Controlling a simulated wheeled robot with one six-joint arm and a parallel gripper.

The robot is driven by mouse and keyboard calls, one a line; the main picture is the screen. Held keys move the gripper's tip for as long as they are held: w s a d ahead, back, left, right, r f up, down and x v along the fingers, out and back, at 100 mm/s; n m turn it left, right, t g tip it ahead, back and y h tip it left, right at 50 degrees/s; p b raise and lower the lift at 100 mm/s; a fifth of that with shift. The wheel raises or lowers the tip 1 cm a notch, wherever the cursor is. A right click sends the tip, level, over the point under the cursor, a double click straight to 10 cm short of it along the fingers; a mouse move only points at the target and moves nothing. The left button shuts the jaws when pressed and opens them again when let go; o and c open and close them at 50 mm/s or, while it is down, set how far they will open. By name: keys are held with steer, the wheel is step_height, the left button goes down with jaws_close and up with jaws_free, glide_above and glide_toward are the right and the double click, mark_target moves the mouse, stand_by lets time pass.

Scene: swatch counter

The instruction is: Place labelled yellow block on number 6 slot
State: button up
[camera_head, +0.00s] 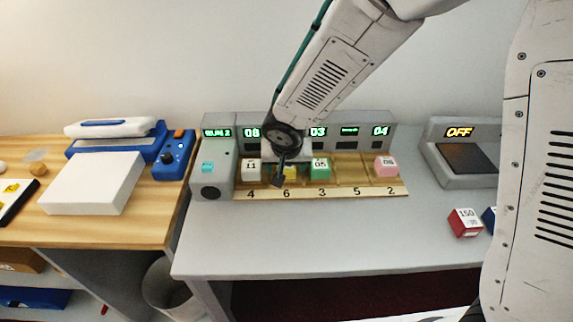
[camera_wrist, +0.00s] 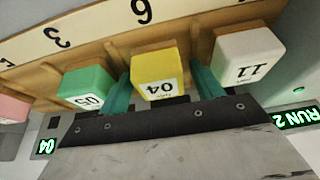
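The yellow block (camera_wrist: 155,65) carries a white label reading 04, upside down in the wrist view. It sits in the wooden rack at the slot marked 6 (camera_wrist: 141,11). In the head view the yellow block (camera_head: 290,172) is partly hidden by my gripper (camera_head: 281,176). In the wrist view the two teal fingers of my gripper (camera_wrist: 162,90) stand on either side of the block. A small gap shows on the side toward the white block, so the gripper looks open around it.
A white block (camera_head: 250,169) labelled 11 stands at slot 4, and a green block (camera_head: 320,168) labelled 05 at slot 3. Slot 5 is empty. A pink block (camera_head: 386,167) is at slot 2. A red block (camera_head: 465,222) lies on the counter at right.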

steer(key=v, duration=1.2)
steer(key=shift+r, duration=0.25)
steer(key=s+d+r+g+h, duration=0.1)
steer(key=s+d+r, duration=0.2)
steer(key=d, duration=0.4)
steer(key=s+d+r, duration=0.3)
steer(key=d, duration=0.4)
steer(key=s+d+r+g, duration=0.1)
steer(key=s+d, duration=0.3)
steer(key=s, duration=0.4)
steer(key=s+d+r+g+y, duration=0.1)
steer(key=s+d, duration=0.4)
steer(key=s, duration=0.3)
steer(key=shift+s+d+r, duration=0.15)
steer(key=shift+s+r, duration=0.15)
steer(key=shift+s, duration=0.05)
